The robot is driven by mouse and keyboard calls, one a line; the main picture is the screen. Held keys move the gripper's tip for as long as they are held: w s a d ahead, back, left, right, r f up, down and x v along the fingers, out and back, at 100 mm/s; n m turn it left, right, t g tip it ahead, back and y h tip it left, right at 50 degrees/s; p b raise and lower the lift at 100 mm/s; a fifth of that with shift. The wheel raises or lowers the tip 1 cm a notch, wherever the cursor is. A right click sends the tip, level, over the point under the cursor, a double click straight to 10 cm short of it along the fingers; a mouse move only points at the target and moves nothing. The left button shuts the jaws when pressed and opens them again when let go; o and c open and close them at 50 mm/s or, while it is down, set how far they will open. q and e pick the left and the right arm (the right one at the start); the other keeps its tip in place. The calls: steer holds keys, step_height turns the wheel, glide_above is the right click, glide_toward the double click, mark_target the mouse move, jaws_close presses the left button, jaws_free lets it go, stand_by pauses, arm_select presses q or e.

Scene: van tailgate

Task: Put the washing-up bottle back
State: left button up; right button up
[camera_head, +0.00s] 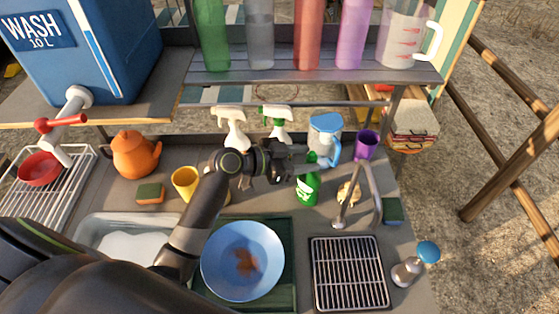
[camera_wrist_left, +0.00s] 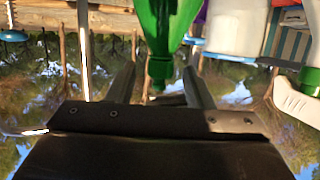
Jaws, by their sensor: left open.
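The green washing-up bottle (camera_head: 308,188) stands upright on the counter, left of the tap, with its top partly behind my left gripper. My left gripper (camera_head: 298,163) is open and reaches in from the left at the height of the bottle's top. In the left wrist view the bottle (camera_wrist_left: 165,28) shows upside down, its narrow neck in line with the gap between the two fingers (camera_wrist_left: 161,72). I cannot tell whether the fingers are around the neck or just short of it. My right gripper is not in view.
Two spray bottles (camera_head: 231,128), a blue-lidded jug (camera_head: 324,138) and a purple cup (camera_head: 366,145) stand behind. The curved tap (camera_head: 375,190) is close on the right. A blue bowl (camera_head: 242,285) and a drain grid (camera_head: 349,272) lie in front. A shelf (camera_head: 310,88) with bottles hangs above.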

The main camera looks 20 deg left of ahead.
arm_select(q)
steer(key=b+v, duration=0.1)
steer(key=v, duration=0.7)
steer(key=shift+b, duration=0.4)
